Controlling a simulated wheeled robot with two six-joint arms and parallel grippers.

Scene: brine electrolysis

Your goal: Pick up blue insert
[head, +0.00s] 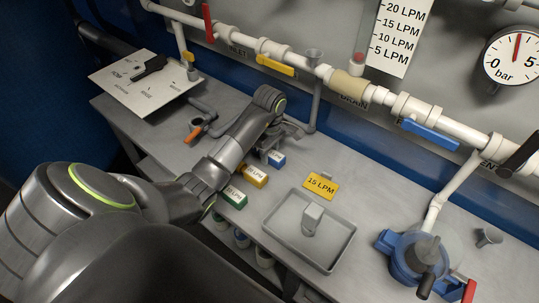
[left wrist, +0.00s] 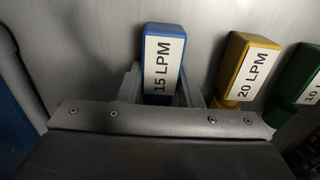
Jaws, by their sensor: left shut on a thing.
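The blue insert (head: 277,158) is a small block with a white label, at the far end of a row of inserts on the grey bench. In the left wrist view the blue insert (left wrist: 163,52) reads "15 LPM" and sits between the fingers. My left gripper (head: 272,146) is shut on it, seen from behind and above; the gripper also shows in the left wrist view (left wrist: 160,88). The insert's lower part is hidden by the gripper body. My right gripper is not in view.
A yellow insert (head: 255,176), "20 LPM", and a green insert (head: 234,197) stand close beside the blue one. A yellow "15 LPM" card (head: 321,186) lies behind a grey tray (head: 334,257). White pipes (head: 318,70) run along the wall. A blue pump (head: 412,261) stands at right.

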